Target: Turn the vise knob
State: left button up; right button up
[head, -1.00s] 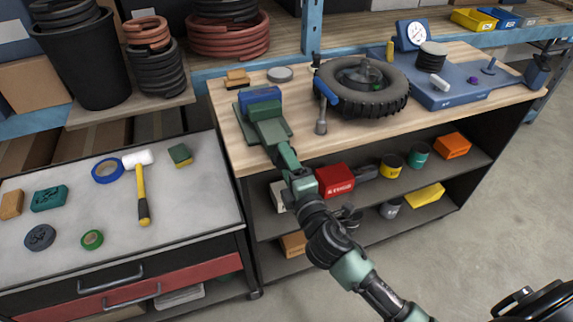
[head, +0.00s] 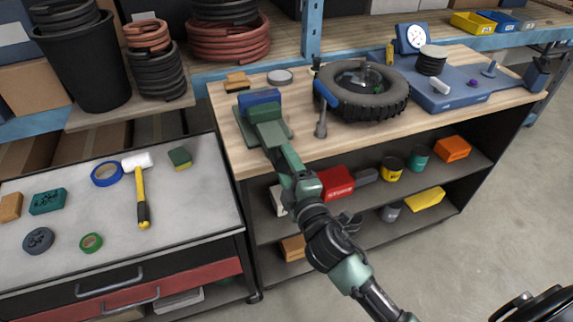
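The vise (head: 260,98) stands at the left front of the wooden workbench (head: 225,125). It has a blue block at the back, a green block in front and a flat green base. My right arm comes in from the lower right. Its green and dark gripper (head: 272,136) reaches up to the front of the vise. The gripper covers the vise's front side, so the knob cannot be made out. I cannot tell whether the fingers are open or shut, or whether they touch the vise. My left gripper is not in view.
A tyre (head: 366,90) lies right of the vise, with a blue-handled tool (head: 324,94) between them. A blue plate (head: 447,92) is further right. The shelves below hold boxes and cans. A hammer (head: 141,190) lies on the left cabinet.

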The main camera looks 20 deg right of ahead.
jog(key=shift+o, duration=0.8)
jog(key=s+b, duration=0.1)
jog(key=s, duration=0.6)
jog(key=shift+s+d+b, duration=0.15)
jog(key=shift+s+b, duration=0.25)
